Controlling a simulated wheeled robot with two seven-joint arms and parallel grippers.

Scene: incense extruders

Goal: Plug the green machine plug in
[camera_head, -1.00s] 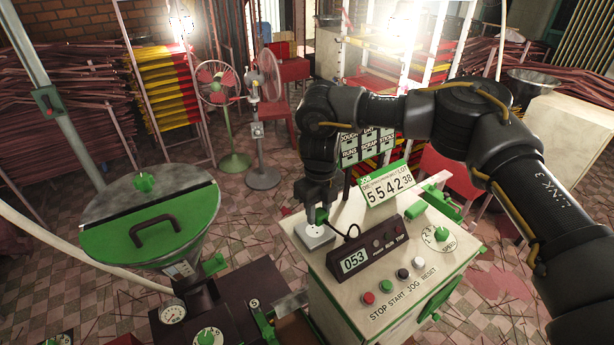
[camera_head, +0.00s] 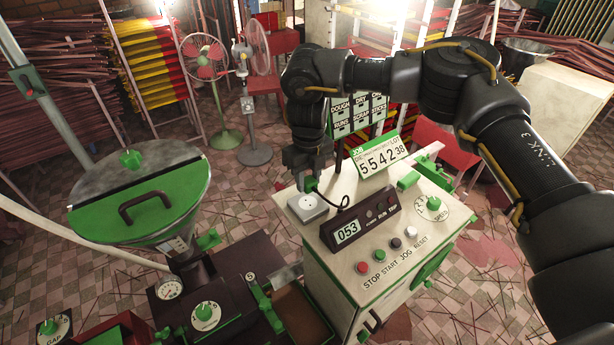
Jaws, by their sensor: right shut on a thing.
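The green plug (camera_head: 311,185) is in my right gripper (camera_head: 308,181), whose fingers are shut on it. The fingers hide part of the plug. A black cord (camera_head: 341,204) runs from the plug toward the dark display box (camera_head: 360,221). A pale grey socket block (camera_head: 308,208) with a round white face sits on the left part of the machine's cream top (camera_head: 338,265). The plug is at the far side of the socket face in the picture and looks apart from it; the exact gap is hard to tell. My left gripper is not in view.
A green job sign (camera_head: 381,157) stands behind the display box. Coloured buttons (camera_head: 388,255) and a green speed knob (camera_head: 433,203) are to the right. A green-lidded hopper (camera_head: 140,200) stands at the left. Two fans (camera_head: 204,75) are behind.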

